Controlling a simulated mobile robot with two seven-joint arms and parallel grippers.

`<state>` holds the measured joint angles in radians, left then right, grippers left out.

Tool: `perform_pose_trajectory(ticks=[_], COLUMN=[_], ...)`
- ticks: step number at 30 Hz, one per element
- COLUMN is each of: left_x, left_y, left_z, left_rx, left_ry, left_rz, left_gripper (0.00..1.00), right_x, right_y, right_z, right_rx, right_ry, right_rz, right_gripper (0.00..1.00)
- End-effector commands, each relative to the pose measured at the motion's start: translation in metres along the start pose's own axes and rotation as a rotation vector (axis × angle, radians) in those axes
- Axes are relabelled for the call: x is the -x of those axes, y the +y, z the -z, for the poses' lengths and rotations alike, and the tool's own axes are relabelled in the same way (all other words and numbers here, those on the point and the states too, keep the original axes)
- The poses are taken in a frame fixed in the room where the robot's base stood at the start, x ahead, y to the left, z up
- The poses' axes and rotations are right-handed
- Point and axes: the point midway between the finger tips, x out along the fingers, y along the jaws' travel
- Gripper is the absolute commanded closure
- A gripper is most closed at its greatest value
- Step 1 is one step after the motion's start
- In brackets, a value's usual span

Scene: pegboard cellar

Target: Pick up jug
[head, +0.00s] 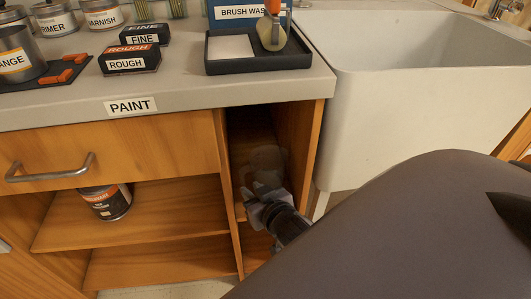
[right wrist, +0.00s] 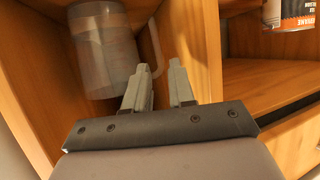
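The jug (right wrist: 104,52) is a see-through, greyish vessel with a pale handle (right wrist: 156,48) on its right side in the right wrist view. It stands in the narrow open compartment of the wooden cabinet. In the head view it shows faintly (head: 268,158), just beyond my right gripper (head: 258,193). In the right wrist view my right gripper (right wrist: 160,65) is open, its two fingertips apart. The handle appears in line with the gap between them; I cannot tell whether it is inside the gap. My left gripper is in neither view.
Wooden walls (head: 297,150) close in the compartment on both sides. A dark paint can (head: 106,202) stands on the shelf to the left, below a drawer handle (head: 50,168). The white sink (head: 400,110) is to the right. Boxes, tins and a dark tray (head: 258,64) occupy the counter above.

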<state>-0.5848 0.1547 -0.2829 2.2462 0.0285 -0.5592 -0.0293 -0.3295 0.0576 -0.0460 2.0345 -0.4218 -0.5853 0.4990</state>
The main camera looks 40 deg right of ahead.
Motion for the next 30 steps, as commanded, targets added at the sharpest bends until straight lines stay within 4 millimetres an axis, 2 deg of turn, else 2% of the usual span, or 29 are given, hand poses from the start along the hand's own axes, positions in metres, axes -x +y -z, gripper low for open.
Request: perform_pose_trajectory(ticks=[7,15,26,28,30], left_x=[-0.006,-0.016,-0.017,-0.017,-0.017], left_y=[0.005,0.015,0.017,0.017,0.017], left_z=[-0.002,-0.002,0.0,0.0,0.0], left_rx=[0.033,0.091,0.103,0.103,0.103], left_ry=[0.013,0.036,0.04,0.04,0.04], left_rz=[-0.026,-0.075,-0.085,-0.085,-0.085], left_gripper=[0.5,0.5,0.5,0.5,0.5], right_x=[-0.023,-0.058,-0.065,-0.065,-0.065], right_y=[0.001,0.003,0.003,0.003,0.003], right_z=[-0.002,-0.003,-0.002,-0.002,-0.002], right_rx=[0.003,0.002,0.002,0.002,0.002], right_ry=[0.0,0.0,-0.002,-0.002,-0.002], right_rz=[0.0,0.001,0.002,0.002,0.002], right_gripper=[0.76,0.76,0.76,0.99,1.0])
